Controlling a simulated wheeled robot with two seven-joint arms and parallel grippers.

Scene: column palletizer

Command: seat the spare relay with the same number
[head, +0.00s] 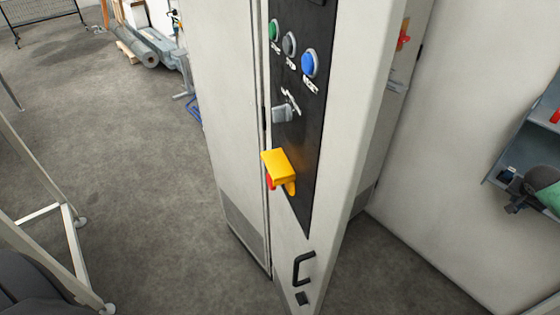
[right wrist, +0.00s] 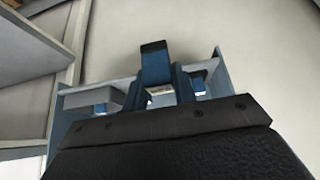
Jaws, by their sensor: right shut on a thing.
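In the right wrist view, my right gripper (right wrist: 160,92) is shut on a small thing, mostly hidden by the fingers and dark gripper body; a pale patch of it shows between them. I cannot read a number on it. A pale blue-grey tray (right wrist: 62,101) lies around and beyond the fingers. Small white and blue pieces, perhaps relays, show in it left (right wrist: 101,108) and right (right wrist: 199,84) of the gripper. My left gripper is in neither view. No relay socket can be made out.
A tall pale cabinet (head: 225,120) stands in the middle of the head view. Its front has a black control panel with green, grey and blue (head: 309,64) buttons, a yellow and red switch (head: 279,165) and a black handle (head: 303,270). Grey floor (head: 130,150) is open at left.

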